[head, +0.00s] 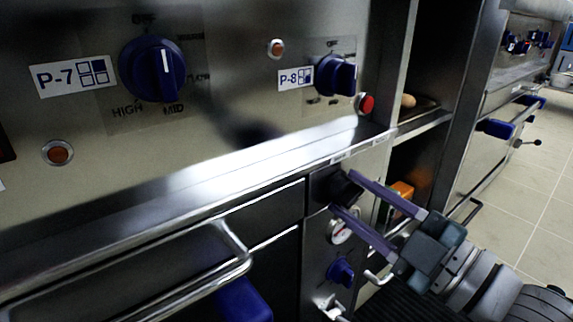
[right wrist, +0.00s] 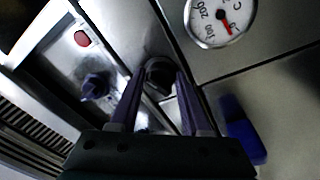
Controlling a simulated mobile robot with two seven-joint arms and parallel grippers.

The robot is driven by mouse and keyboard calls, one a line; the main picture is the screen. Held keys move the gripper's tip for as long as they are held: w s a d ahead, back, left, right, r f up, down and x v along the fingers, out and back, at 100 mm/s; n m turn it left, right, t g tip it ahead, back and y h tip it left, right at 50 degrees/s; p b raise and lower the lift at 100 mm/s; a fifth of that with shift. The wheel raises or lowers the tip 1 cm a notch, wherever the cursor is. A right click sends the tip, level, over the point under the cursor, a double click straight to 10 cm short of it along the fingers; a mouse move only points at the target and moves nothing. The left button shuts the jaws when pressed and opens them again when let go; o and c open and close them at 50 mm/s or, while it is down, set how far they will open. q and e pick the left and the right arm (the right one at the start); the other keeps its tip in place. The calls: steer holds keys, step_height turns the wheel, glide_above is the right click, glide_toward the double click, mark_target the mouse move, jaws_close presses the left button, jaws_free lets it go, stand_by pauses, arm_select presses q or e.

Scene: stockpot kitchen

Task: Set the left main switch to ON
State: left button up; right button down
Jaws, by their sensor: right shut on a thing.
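A black rotary switch (head: 335,184) sits on the narrow steel panel below the counter ledge. It also shows in the right wrist view (right wrist: 159,70). My right gripper (head: 343,190) reaches in from the right, with its two purple fingers on either side of the switch, shut on it. The fingers hide part of the switch, and I cannot read its ON or OFF marking. My left gripper is not in view.
A round dial gauge (head: 342,229) and a blue knob (head: 341,271) sit below the switch. Above the ledge are the P-7 knob (head: 152,70), the P-8 knob (head: 337,75) and a red button (head: 366,103). A steel bar handle (head: 238,262) juts out at lower left.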

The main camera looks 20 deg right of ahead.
steer(key=shift+f+m+h+p, duration=0.15)
steer(key=shift+m+h+p, duration=0.35)
steer(key=shift+m, duration=1.9)
steer(key=shift+c, duration=1.9)
jaws_free()
steer(key=shift+a, duration=0.1)
steer(key=shift+t, duration=0.3)
steer(key=p+v, duration=0.2)
steer(key=v, duration=0.8)
